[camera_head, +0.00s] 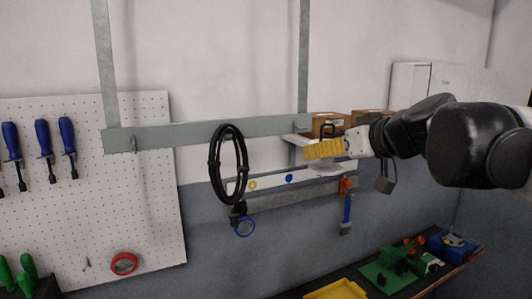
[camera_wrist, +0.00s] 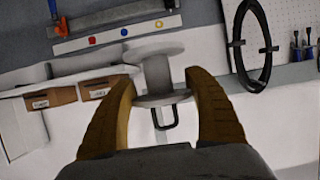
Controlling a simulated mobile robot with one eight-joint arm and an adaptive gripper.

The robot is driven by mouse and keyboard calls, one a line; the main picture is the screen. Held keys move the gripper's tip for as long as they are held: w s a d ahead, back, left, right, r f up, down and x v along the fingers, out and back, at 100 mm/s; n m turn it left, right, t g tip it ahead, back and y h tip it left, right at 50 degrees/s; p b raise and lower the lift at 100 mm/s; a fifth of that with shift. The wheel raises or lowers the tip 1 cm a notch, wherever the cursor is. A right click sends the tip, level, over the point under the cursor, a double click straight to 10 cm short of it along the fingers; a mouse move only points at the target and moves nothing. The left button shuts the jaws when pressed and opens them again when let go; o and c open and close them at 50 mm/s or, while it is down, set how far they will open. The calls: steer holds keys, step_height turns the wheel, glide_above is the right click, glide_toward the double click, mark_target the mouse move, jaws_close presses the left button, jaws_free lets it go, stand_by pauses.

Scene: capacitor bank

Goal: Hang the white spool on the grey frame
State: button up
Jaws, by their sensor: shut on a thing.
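The white spool (camera_wrist: 158,72) is between the yellow fingers of my gripper (camera_wrist: 160,92) in the wrist view, with a dark loop at one end. In the head view, my gripper (camera_head: 325,149) is shut on the spool, whose pale lower flange (camera_head: 326,169) shows below the fingers. The dark loop stands above them. The grey frame (camera_head: 180,134) is on the wall, with two uprights and a crossbar. The spool is right of the crossbar's right end and apart from it.
A black cable coil (camera_head: 214,170) hangs at the crossbar's middle. Below is a rail (camera_head: 300,195) with tools. A pegboard (camera_head: 90,200) stands left. The crossbar is clear between hook and coil.

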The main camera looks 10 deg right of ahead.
steer(key=shift+w+a+f+b, duration=0.15)
steer(key=shift+w+a+b, duration=0.25)
steer(key=shift+w, duration=1)
steer(key=shift+w+a+f+b, duration=0.15)
steer(key=shift+w+a, duration=0.45)
steer(key=shift+w, duration=0.85)
steer(key=shift+w+a+f+b, duration=0.15)
steer(key=shift+w+a+b, duration=0.25)
steer(key=shift+w, duration=1)
steer(key=shift+c, duration=0.2)
steer(key=shift+x, duration=0.9)
steer(key=shift+f, duration=0.15)
steer(key=o, duration=1.4)
steer(key=shift+c, duration=0.2)
steer(key=shift+s, duration=0.1)
